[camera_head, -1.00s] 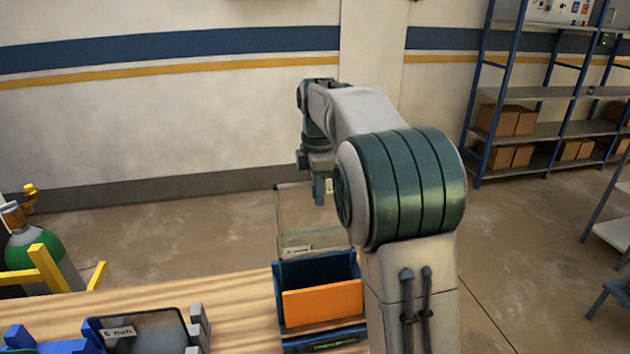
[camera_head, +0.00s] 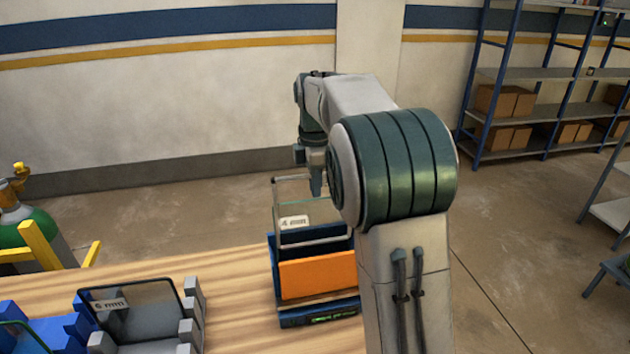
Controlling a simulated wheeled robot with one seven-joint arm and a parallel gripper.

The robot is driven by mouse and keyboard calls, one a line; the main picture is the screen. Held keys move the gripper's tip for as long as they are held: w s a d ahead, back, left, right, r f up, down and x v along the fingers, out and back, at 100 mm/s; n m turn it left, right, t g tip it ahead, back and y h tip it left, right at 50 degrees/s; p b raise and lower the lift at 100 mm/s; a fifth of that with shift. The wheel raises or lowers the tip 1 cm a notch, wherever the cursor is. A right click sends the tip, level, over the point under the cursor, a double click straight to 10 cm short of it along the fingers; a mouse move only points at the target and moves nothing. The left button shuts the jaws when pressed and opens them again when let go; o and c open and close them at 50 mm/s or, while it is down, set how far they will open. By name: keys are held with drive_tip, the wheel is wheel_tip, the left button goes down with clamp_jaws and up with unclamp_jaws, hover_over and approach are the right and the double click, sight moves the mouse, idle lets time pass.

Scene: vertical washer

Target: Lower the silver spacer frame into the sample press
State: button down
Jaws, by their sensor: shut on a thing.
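The silver spacer frame (camera_head: 276,212) is a thin, upright, see-through rectangle with a pale rim and a white label, apparently reading 4 mm. My gripper (camera_head: 316,186) is shut on its upper part; the arm hides the frame's right side. The sample press (camera_head: 318,274) is a blue box with an orange front panel and a small green display, on the wooden table. The frame's lower edge overlaps the press's open top in the picture. I cannot tell how deep it sits inside.
A dark-rimmed frame labelled 6 mm (camera_head: 135,300) stands in a grey notched rack (camera_head: 190,325). A blue notched rack (camera_head: 50,330) with a green-rimmed frame is at the lower left. Bare wood (camera_head: 235,315) lies between the grey rack and the press.

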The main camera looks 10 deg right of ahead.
drive_tip(key=shift+f+b, duration=3.3)
drive_tip(key=shift+f, duration=1.95)
drive_tip(key=c, duration=1.4)
unclamp_jaws()
wheel_tip(320, 180, up, 8)
drive_tip(key=p, duration=0.6)
drive_tip(key=shift+p, duration=0.4)
